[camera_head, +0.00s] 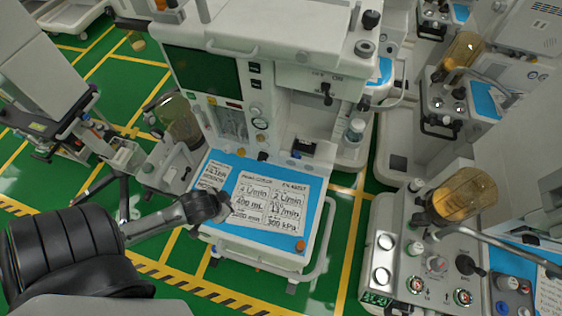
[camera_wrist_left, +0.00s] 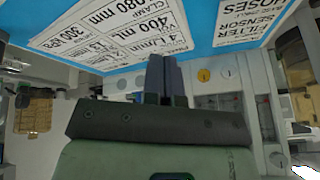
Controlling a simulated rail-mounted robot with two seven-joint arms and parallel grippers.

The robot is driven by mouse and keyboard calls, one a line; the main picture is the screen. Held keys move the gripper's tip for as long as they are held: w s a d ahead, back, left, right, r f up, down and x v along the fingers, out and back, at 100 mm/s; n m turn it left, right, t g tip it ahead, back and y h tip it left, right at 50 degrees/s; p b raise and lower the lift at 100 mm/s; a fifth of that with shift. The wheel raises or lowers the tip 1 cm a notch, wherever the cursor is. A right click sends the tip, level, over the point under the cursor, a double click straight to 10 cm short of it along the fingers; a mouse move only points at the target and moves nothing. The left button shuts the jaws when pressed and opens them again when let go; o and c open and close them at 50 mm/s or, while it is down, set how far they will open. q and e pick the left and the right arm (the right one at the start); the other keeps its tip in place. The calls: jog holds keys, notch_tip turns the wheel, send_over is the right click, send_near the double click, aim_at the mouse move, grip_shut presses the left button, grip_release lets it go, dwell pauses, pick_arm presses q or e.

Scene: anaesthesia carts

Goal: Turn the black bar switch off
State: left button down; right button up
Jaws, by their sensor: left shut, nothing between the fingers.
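The black bar switch (camera_head: 327,91) sits on the white upper panel of the central cart, below a printed label that appears to read ON. It is small, and I cannot tell its exact setting. My left gripper (camera_head: 222,201) is over the left edge of the blue work surface (camera_head: 240,165), low and left of the switch and well apart from it. In the left wrist view its fingers (camera_wrist_left: 165,76) are together and empty, close to the blue surface. The switch does not show in that view. My right gripper is not in view.
A dark screen (camera_head: 188,72) stands left of the switch panel. Another cart with an amber canister (camera_head: 463,195) is at the right.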

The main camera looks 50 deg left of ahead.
pick_arm(q)
jog(key=w+a+r+n+t, duration=0.1)
jog(key=w+a+n+t, duration=0.3)
jog(key=a, duration=0.4)
jog(key=n+t+h, duration=0.1)
jog(key=n+t, duration=0.1)
jog(key=n, duration=0.3)
send_near(259, 154)
jog(key=x, duration=0.5)
jog(key=shift+s+a+f+b, duration=0.1)
jog(key=shift+a+f+b, duration=0.25)
jog(key=shift+f, duration=0.1)
jog(key=shift+d+f, duration=0.35)
jog(key=shift+f, duration=0.15)
jog(key=shift+w+d+f, duration=0.1)
jog(key=shift+w, duration=0.15)
